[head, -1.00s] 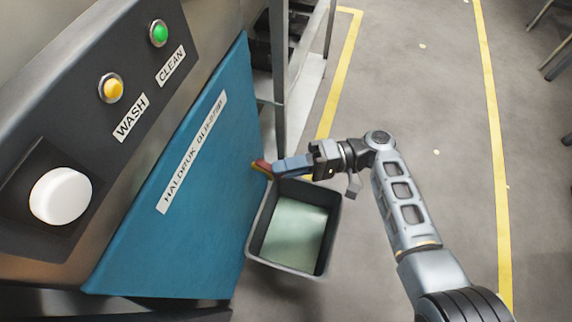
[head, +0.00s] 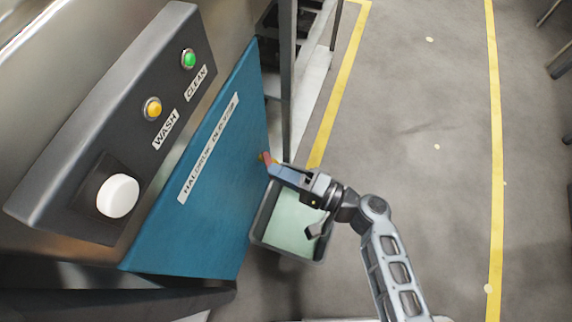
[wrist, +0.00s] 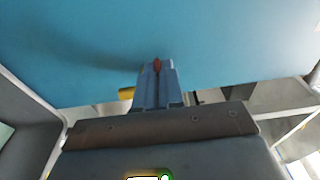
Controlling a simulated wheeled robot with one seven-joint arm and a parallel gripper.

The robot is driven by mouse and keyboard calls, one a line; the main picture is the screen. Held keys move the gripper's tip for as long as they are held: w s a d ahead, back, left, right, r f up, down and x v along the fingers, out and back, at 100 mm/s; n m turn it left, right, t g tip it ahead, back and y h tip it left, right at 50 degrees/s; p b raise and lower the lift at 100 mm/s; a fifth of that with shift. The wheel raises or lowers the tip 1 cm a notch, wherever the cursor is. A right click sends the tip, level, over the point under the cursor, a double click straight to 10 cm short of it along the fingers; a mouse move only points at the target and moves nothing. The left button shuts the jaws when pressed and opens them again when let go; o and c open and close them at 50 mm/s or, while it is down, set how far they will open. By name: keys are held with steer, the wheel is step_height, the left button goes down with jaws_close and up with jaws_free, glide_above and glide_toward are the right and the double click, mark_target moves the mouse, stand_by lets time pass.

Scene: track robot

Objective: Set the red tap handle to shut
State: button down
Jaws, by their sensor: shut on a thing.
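The red tap handle (head: 266,158) is at the right edge of the blue panel in the head view, small and partly covered by my gripper. In the wrist view a slim part of the handle (wrist: 157,65) shows between the fingertips, in front of the blue panel. My gripper (head: 273,167) is shut on it, its blue fingers reaching up and left to the panel. In the wrist view a brass-yellow tap part (wrist: 126,93) shows left of the fingers. The handle's exact angle is hard to tell.
A grey bin (head: 257,238) with a pale green inside stands below my gripper. The blue panel (head: 205,185) and a console with a white knob (head: 117,195) are at left. A metal rack (head: 288,90) stands behind. Floor to the right is clear.

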steer(key=m+t+b, duration=0.1)
steer(key=a+m+t+h+b, duration=0.1)
steer(key=t+h+b, duration=0.1)
steer(key=shift+s+a+f+m+t, duration=0.3)
steer(key=shift+s+f+m, duration=0.05)
steer(key=shift+s+m, duration=0.05)
steer(key=m+t+h+b, duration=0.1)
steer(key=b, duration=0.1)
steer(key=a+m+t+h+b, duration=0.1)
steer(key=h+b, duration=0.1)
steer(key=shift+m+t, duration=0.3)
steer(key=shift+a+r+m+t+h+b, duration=0.15)
steer(key=shift+a+m+t+h+b, duration=0.2)
steer(key=shift+m+t+h+b, duration=0.6)
steer(key=shift+a+r+h+b, duration=0.15)
steer(key=shift+h+b, duration=0.6)
steer(key=shift+b, duration=0.05)
steer(key=shift+r+m, duration=0.1)
steer(key=shift+m, duration=0.15)
steer(key=c, duration=1.5)
jaws_free()
steer(key=shift+c, duration=0.2)
steer(key=v, duration=0.7)
steer(key=shift+s, duration=0.4)
